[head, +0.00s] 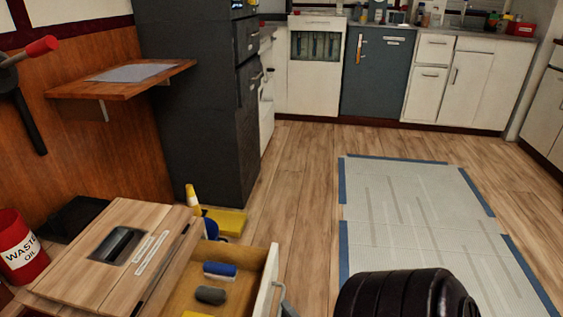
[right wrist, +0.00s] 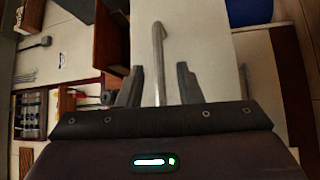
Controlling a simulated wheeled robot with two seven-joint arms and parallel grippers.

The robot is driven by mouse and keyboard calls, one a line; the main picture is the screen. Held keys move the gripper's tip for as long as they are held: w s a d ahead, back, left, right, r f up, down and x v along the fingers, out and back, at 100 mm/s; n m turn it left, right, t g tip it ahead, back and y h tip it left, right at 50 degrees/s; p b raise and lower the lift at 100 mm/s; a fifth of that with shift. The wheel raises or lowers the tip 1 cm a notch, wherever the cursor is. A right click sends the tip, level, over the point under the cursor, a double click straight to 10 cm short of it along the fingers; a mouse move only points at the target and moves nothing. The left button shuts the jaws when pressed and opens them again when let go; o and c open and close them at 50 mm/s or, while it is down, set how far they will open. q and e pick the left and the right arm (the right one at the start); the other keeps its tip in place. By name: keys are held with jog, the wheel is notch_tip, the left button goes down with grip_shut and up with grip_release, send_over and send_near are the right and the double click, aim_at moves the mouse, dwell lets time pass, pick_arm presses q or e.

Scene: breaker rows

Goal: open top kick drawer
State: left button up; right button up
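A drawer with a pale front (head: 266,280) stands pulled out of the low wooden cabinet (head: 110,255) at the lower left of the head view. Inside it lie a blue and white item (head: 220,271) and a dark grey item (head: 210,295). In the right wrist view a grey bar handle (right wrist: 158,55) stands out from a pale panel (right wrist: 195,35). My right gripper (right wrist: 158,82) is open, with the bar between its fingers and gaps visible on both sides. My left gripper is not in view.
A red waste oil can (head: 20,250) stands left of the cabinet. A yellow item (head: 225,221) lies behind the drawer. A tall dark cabinet (head: 195,110) stands behind. Blue-edged matting (head: 420,215) covers the floor at right, and the wood floor (head: 300,180) is clear.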

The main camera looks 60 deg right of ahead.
jog(key=shift+v, duration=2.4)
